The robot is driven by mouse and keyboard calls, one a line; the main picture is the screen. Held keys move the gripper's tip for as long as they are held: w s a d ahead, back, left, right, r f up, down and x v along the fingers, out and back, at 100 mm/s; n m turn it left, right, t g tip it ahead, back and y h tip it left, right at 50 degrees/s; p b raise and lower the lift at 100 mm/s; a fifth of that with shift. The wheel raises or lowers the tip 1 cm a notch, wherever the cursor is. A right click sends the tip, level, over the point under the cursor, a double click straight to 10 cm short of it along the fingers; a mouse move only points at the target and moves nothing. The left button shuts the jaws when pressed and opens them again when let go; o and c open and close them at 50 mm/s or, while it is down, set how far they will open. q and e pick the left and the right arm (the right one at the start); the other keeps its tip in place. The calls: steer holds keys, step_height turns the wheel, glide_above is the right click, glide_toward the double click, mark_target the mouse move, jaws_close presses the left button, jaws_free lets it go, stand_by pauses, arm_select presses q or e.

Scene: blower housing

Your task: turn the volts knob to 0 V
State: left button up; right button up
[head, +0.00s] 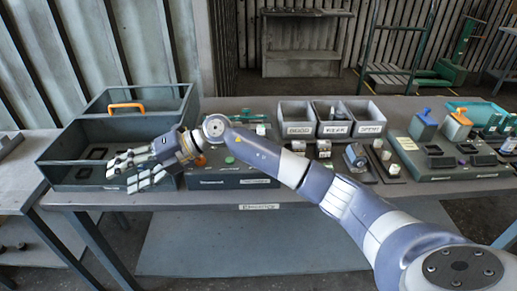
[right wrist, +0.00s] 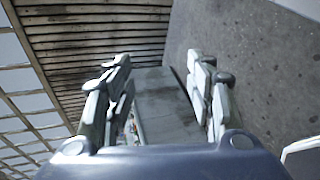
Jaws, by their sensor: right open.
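My right gripper (head: 121,173) reaches across the table to the left in the head view. Its fingers point left, over the dark open-topped box, and are apart with nothing between them. It also shows in the right wrist view (right wrist: 160,66), open, with a grey surface beyond the fingers. A low dark unit (head: 232,183) with pale front labels stands to the right of the gripper, partly behind my forearm. A green button or cap shows on its top. I cannot make out the volts knob or its setting. My left gripper is not in view.
The dark divided box (head: 58,186) with an orange handle (head: 126,106) fills the table's left end. Labelled grey bins (head: 297,112) stand at the back middle. Small blocks and a dark fixture board (head: 455,172) are to the right. My forearm crosses the table's front edge.

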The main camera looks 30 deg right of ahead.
steer(key=w+d+f+g+h, duration=0.1)
steer(key=w+d+f+h, duration=0.1)
steer(key=d+h, duration=0.5)
steer(key=s+d+r+m+g+h, duration=0.2)
steer(key=d+r+h, duration=0.1)
steer(key=d, duration=1.1)
steer(key=s+d+r+m+g+h, duration=0.1)
steer(key=d+r+m+h, duration=0.2)
steer(key=d, duration=1.1)
steer(key=shift+n+h, duration=0.3)
steer(key=shift+n, duration=0.1)
step_height(320, 180, down, 11)
steer(key=shift+s+d+f+p, duration=0.1)
steer(key=shift+s+d+p, duration=0.05)
steer(key=shift+p, duration=0.95)
steer(key=c, duration=1.1)
